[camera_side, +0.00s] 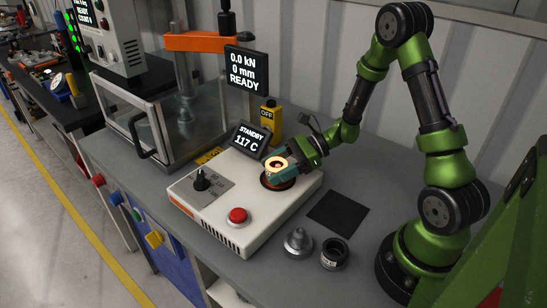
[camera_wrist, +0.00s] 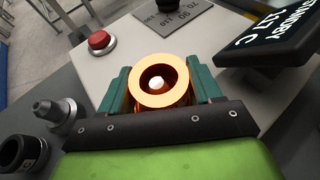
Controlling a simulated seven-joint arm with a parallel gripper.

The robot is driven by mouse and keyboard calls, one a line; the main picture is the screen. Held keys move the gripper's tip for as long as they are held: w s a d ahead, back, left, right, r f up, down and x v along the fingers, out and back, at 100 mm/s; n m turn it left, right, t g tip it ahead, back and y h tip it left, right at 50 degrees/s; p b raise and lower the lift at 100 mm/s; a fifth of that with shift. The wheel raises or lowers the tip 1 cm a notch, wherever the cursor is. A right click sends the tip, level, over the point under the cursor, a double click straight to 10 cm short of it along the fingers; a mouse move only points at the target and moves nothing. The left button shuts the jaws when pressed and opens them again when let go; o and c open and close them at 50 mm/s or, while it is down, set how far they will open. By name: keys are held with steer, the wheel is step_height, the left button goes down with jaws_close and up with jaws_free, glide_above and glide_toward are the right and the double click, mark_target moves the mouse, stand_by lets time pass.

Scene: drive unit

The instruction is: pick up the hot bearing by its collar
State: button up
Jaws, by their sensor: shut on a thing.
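The hot bearing (camera_wrist: 159,98) is a ring glowing orange, with a bright spot in its bore. In the side view the bearing (camera_side: 276,163) is at the round dark heating spot of the white heater unit (camera_side: 222,232). My gripper (camera_wrist: 160,92) is shut on it, with one teal finger on each side. In the side view my gripper (camera_side: 280,172) comes in from the right. The collar cannot be told apart from the ring, and the lower part of the bearing is hidden by the fingers. I cannot tell if the bearing touches the heater.
The heater's display (camera_side: 250,140) reads STANDBY 117 C; a red button (camera_side: 238,215) and a black knob (camera_side: 200,180) are on its top. A grey stepped part (camera_side: 298,242), a dark cylinder (camera_side: 334,253) and a black mat (camera_side: 338,212) lie in front. A press with an orange beam (camera_side: 205,42) stands behind.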

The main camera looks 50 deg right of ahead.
steer(key=shift+c, duration=0.6)
steer(key=shift+r, duration=0.15)
